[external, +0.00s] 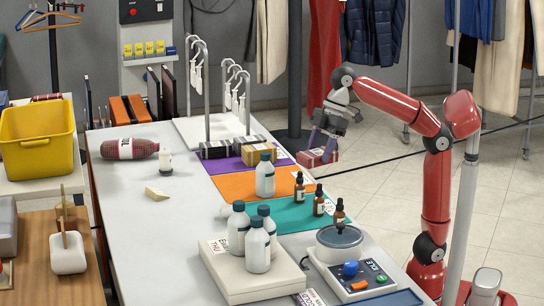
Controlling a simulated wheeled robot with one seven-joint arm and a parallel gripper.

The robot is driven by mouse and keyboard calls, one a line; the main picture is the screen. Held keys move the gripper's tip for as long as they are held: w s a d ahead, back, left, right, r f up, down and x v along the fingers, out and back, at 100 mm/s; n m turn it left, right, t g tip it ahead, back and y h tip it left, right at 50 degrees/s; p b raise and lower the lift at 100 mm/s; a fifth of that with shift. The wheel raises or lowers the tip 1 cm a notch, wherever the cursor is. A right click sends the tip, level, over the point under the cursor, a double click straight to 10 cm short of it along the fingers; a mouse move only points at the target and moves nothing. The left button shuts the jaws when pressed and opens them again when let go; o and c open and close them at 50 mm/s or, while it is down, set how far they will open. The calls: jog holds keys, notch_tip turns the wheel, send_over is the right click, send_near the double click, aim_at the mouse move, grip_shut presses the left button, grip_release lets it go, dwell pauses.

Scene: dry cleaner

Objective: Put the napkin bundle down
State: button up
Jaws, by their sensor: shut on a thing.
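My gripper (322,145) points down at the end of the red arm, right of the long grey table. It is shut on a red napkin bundle (314,158) with a pale label or band. The bundle hangs just beyond the table's right edge in the picture, beside the purple mat (226,166) and orange mat (236,186). Its exact height is hard to tell. On the purple mat are two dark striped bundles, one in front (215,150) and one behind (248,141), and a gold bundle (260,150).
White bottles (265,178) and brown dropper bottles (319,202) stand along the orange and teal mats (295,222). The table's left middle (160,235) is mostly clear.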

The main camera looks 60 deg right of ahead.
aim_at(303, 154)
jog(key=shift+m, duration=0.5)
jog(key=w+a, duration=0.1)
jog(key=w+a+f, duration=0.2)
jog(key=shift+w+a, duration=0.4)
jog(key=shift+m+t+h, duration=0.3)
jog(key=shift+m+t, duration=0.1)
jog(key=shift+m, duration=0.4)
jog(key=w+f, duration=0.2)
jog(key=f, duration=0.1)
jog(key=w+a+f, duration=0.1)
jog(key=f, duration=0.1)
jog(key=w+a+f, duration=0.1)
jog(key=w+f, duration=0.1)
jog(key=f, duration=0.1)
jog(key=shift+w+f+b, duration=0.3)
jog(key=shift+f, duration=0.05)
jog(key=shift+f+b, duration=0.3)
jog(key=shift+f, duration=1.65)
jog(key=shift+f, duration=0.1)
jog(key=shift+f, duration=0.15)
jog(key=o, duration=1)
